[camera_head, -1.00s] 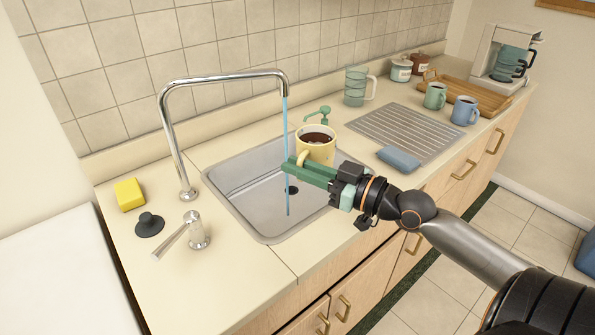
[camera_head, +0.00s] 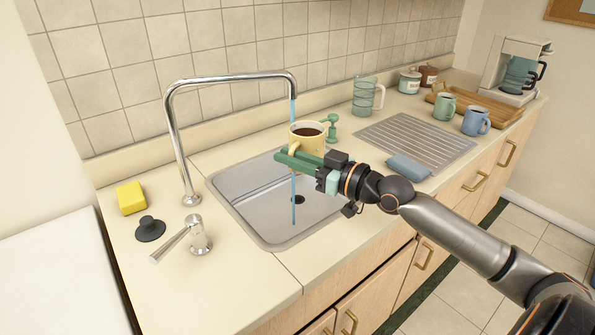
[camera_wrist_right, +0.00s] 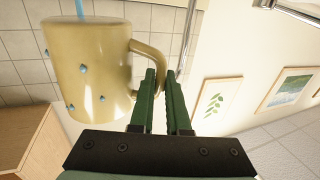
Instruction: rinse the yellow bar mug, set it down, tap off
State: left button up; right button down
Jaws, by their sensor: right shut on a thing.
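The yellow mug (camera_head: 308,146), with dark liquid inside, is upright above the back of the sink (camera_head: 247,210). My right gripper (camera_head: 287,158) is shut on its handle; the handle also shows at the green fingers (camera_wrist_right: 163,85) in the right wrist view. The chrome tap (camera_head: 180,135) runs a thin blue stream (camera_head: 293,208) that meets the mug's left side in the head view and shows below the gripper, down to the basin. In the wrist view the stream comes to the mug's top, and blue drops sit on its wall (camera_wrist_right: 90,65). The tap lever (camera_head: 175,243) stands front left. My left gripper is out of view.
A yellow sponge (camera_head: 131,197) and black stopper (camera_head: 150,228) lie left of the sink. A green pump (camera_head: 331,128) stands behind it. To the right are a ribbed drainboard (camera_head: 415,142), blue cloth (camera_head: 409,167), clear jug (camera_head: 366,97), and green (camera_head: 443,106) and blue (camera_head: 475,121) mugs.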

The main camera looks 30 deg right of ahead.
pick_arm(q)
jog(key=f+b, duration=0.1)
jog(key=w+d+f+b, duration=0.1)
jog(key=b, duration=0.1)
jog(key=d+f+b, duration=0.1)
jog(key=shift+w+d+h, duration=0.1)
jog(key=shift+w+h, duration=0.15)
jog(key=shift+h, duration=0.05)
pick_arm(e)
jog(key=w+d, duration=0.1)
jog(key=w, duration=0.6)
jog(key=shift+d+r, duration=0.15)
jog(key=shift+d, duration=0.05)
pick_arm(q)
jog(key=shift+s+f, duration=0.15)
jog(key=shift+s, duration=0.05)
